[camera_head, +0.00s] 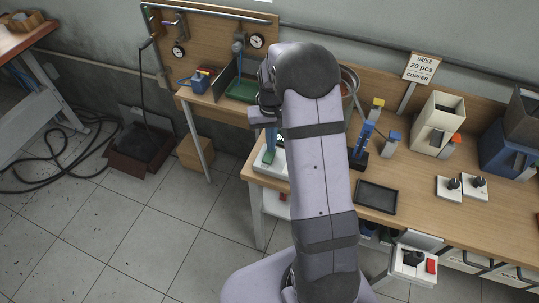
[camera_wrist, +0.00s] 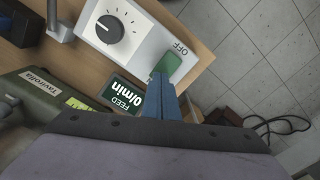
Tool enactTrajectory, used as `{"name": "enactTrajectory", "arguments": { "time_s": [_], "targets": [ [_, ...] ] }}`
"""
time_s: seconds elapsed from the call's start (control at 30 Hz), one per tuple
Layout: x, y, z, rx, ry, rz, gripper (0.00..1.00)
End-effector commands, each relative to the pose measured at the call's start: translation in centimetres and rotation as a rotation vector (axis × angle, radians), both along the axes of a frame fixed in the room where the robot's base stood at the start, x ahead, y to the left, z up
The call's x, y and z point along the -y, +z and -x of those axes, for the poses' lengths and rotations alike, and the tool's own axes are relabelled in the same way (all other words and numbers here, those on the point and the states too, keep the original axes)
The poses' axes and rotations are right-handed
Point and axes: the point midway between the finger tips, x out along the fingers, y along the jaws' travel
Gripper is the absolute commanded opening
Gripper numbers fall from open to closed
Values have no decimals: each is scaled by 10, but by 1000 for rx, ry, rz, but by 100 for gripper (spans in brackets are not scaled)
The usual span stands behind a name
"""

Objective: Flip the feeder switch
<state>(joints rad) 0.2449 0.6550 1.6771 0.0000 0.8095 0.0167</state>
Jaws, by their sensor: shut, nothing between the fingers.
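The feeder control box is white, with a black dial knob (camera_wrist: 110,30), an OFF label and a green switch (camera_wrist: 168,63) near its edge in the wrist view. A dark display (camera_wrist: 123,96) beside it reads "FEED 0/min". My gripper (camera_wrist: 159,77) has its blue fingers shut and empty, with the tips right at the green switch. I cannot tell whether they touch it. In the head view the white box (camera_head: 262,166) sits at the left end of the workbench, partly hidden by my arm.
A green device labelled "Tavirolla" (camera_wrist: 38,88) stands close to the fingers. On the bench are a black tray (camera_head: 376,197), a blue stand (camera_head: 363,142), white knob boxes (camera_head: 449,190) and a white hopper (camera_head: 438,120). Open floor lies past the bench edge.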

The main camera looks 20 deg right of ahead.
Motion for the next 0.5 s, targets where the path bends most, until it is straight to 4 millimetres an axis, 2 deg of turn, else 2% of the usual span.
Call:
{"name": "enactTrajectory", "arguments": {
  "time_s": [0.5],
  "targets": [
    [0,-8,0,-2,0,-1,0]
  ]
}}
